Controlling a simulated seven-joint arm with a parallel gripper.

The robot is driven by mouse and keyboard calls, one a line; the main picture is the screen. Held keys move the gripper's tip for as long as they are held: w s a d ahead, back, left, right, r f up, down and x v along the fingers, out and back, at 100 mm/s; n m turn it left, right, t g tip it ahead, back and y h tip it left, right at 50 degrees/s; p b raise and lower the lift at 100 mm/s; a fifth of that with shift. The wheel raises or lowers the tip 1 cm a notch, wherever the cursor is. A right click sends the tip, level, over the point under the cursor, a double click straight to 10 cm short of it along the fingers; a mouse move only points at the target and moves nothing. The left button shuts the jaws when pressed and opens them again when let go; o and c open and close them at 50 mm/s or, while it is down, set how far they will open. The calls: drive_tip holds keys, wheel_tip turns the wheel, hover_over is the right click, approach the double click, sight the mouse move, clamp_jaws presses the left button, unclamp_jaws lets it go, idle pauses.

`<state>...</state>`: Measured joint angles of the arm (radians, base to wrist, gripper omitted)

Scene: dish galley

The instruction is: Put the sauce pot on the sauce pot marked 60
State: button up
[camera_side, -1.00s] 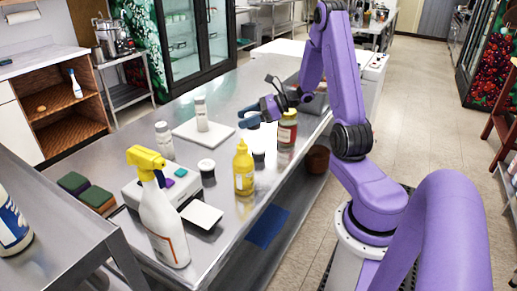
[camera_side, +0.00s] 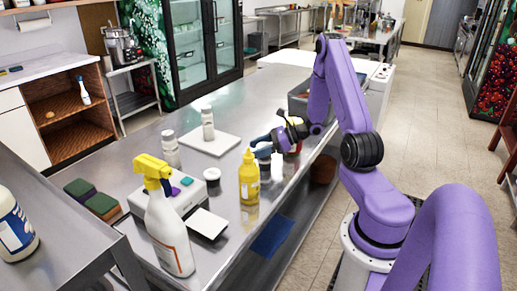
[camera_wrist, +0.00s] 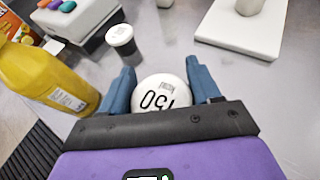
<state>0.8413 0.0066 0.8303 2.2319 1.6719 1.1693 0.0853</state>
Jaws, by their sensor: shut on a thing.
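My gripper (camera_side: 264,146) is low over the steel counter, and its blue fingers (camera_wrist: 160,88) stand on both sides of a sauce pot. It is shut on this pot (camera_side: 265,158), which has a white lid (camera_wrist: 160,92) printed with what looks like 150. The pot's body is mostly hidden by the lid and fingers, and I cannot tell whether it touches the counter. A second small pot (camera_side: 212,180) with a dark body and white lid stands apart on the counter. It also shows at the upper left in the wrist view (camera_wrist: 122,42); its lid print is too small to read.
A yellow bottle (camera_side: 249,180) stands between the two pots, near the counter's front edge. A white board (camera_side: 209,144) with a shaker (camera_side: 207,123) lies behind. A scale-like device (camera_side: 172,192) and spray bottle (camera_side: 168,232) are at left. A red jar (camera_side: 293,150) is partly hidden.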

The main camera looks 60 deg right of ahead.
drive_tip(key=shift+f, duration=0.1)
drive_tip(key=o, duration=1.1)
drive_tip(key=shift+s+d+r, duration=0.15)
drive_tip(key=shift+r, duration=0.05)
drive_tip(key=v, duration=1.1)
drive_tip(key=shift+s+d+r, duration=0.1)
drive_tip(key=shift+s, duration=0.2)
